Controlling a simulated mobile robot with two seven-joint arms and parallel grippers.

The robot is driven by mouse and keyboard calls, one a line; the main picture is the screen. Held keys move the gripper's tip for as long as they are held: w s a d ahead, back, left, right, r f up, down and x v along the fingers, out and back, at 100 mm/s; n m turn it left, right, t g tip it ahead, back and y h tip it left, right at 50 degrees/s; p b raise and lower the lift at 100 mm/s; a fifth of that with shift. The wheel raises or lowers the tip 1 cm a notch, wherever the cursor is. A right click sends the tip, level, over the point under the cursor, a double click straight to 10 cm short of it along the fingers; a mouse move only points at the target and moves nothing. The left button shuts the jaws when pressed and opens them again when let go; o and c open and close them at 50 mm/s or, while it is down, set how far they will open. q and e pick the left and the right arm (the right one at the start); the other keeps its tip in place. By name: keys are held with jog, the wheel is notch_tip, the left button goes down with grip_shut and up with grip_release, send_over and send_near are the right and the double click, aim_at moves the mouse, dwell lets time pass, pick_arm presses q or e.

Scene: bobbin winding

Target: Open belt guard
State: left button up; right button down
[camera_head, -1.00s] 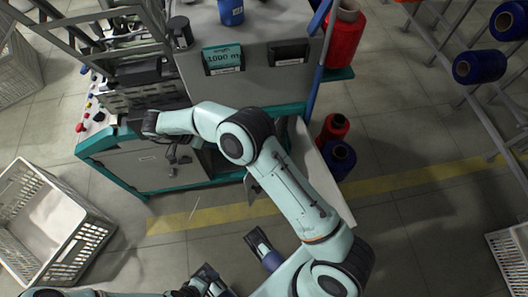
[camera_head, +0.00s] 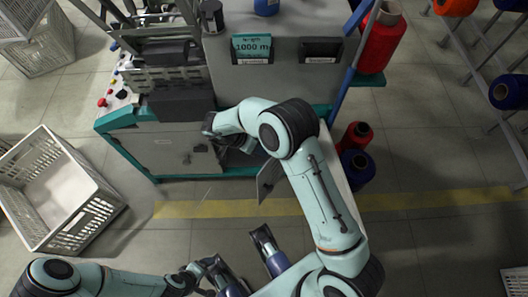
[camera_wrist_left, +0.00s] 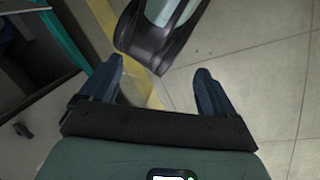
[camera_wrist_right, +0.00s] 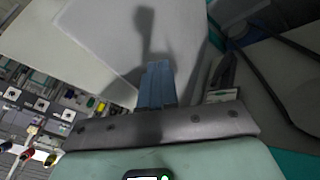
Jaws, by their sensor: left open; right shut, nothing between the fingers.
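A grey panel (camera_head: 268,181), seemingly the belt guard, stands swung out from the machine front, partly behind my right forearm. A pale panel (camera_head: 340,172) shows on the forearm's other side; I cannot tell if they are one piece. My right gripper (camera_head: 244,147) is at the cabinet opening, largely hidden by its arm. In the right wrist view its blue fingers (camera_wrist_right: 157,84) are shut and empty, in front of a pale panel face (camera_wrist_right: 115,45). My left gripper (camera_head: 248,262) is open and empty near the bottom; its spread fingers show in the left wrist view (camera_wrist_left: 158,85).
The machine's lower grey front (camera_head: 165,150) stands left of the opening. A white crate (camera_head: 60,190) is on the floor at left. Red (camera_head: 355,135) and blue (camera_head: 357,166) spools stand right of the machine. The floor by the yellow stripe (camera_head: 420,202) is clear.

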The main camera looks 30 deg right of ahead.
pick_arm(q)
jog(key=shift+w+f, duration=0.15)
pick_arm(e)
jog(key=shift+s+d, duration=0.25)
jog(key=shift+s, duration=0.45)
